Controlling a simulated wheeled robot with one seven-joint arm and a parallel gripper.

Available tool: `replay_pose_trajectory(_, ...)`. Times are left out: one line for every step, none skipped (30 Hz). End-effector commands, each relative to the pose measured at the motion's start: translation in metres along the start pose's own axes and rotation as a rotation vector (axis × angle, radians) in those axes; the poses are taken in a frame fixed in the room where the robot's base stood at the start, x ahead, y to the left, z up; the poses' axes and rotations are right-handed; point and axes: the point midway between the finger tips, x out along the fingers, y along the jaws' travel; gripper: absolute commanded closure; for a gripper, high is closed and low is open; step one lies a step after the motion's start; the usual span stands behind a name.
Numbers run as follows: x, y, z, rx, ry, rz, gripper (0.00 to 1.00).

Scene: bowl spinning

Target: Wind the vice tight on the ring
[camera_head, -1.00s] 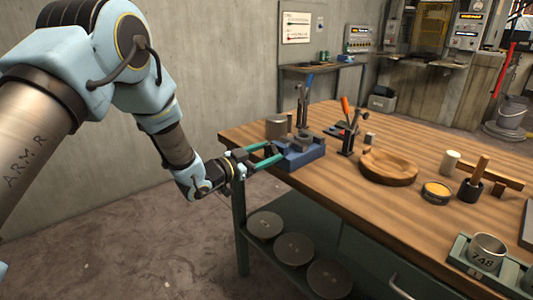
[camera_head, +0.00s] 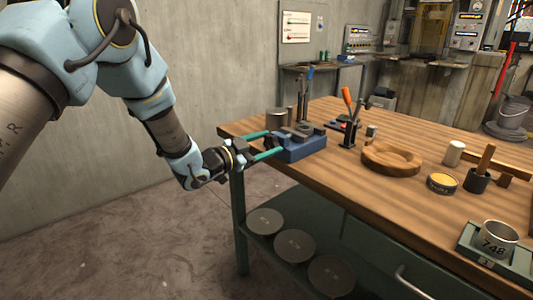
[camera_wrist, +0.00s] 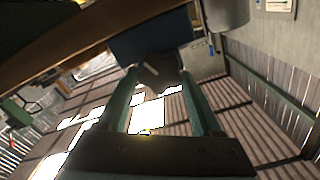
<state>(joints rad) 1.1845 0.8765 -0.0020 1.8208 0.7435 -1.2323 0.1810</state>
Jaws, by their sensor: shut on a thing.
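The blue vice (camera_head: 301,149) sits at the near left corner of the wooden bench, with grey jaws on top. In the wrist view its blue body (camera_wrist: 150,35) is at the top. My gripper (camera_head: 268,144) has two green fingers reaching to the vice's left end. They are shut on a dark knob-like handle (camera_wrist: 160,75), which shows between the fingertips in the wrist view. I cannot make out the ring clearly among the grey parts on top of the vice.
Several round discs (camera_head: 295,246) lie on the shelf below. The floor left of the bench is clear.

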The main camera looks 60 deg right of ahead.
Motion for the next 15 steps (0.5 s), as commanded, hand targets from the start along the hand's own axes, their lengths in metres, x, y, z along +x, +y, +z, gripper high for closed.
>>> replay_pose_trajectory(0.0001, 0.0038, 0.0067, 0.042, 0.004, -0.002, 0.89)
replay_pose_trajectory(0.0001, 0.0042, 0.0072, 0.069, 0.004, -0.002, 0.89)
replay_pose_trajectory(0.0, 0.0046, 0.0076, 0.107, 0.003, -0.002, 0.89)
replay_pose_trajectory(0.0, 0.0048, 0.0075, 0.135, 0.004, -0.002, 0.89)
replay_pose_trajectory(0.0, 0.0053, 0.008, 0.164, 0.004, -0.002, 0.89)
replay_pose_trajectory(-0.0001, 0.0055, 0.0079, 0.203, 0.004, -0.002, 0.89)
replay_pose_trajectory(-0.0001, 0.0059, 0.0083, 0.231, 0.003, -0.002, 0.89)
replay_pose_trajectory(-0.0001, 0.0061, 0.0082, 0.259, 0.004, -0.002, 0.89)
replay_pose_trajectory(-0.0001, 0.0065, 0.0082, 0.298, 0.004, -0.002, 0.89)
replay_pose_trajectory(-0.0001, 0.0068, 0.0085, 0.327, 0.003, -0.001, 0.89)
replay_pose_trajectory(-0.0001, 0.0069, 0.0083, 0.355, 0.003, -0.001, 0.89)
replay_pose_trajectory(-0.0001, 0.0073, 0.0087, 0.393, 0.004, -0.002, 0.89)
replay_pose_trajectory(-0.0001, 0.0073, 0.0085, 0.422, 0.004, -0.002, 0.89)
replay_pose_trajectory(-0.0001, 0.0075, 0.0087, 0.45, 0.003, -0.002, 0.89)
replay_pose_trajectory(-0.0001, 0.0078, 0.009, 0.488, 0.003, -0.002, 0.89)
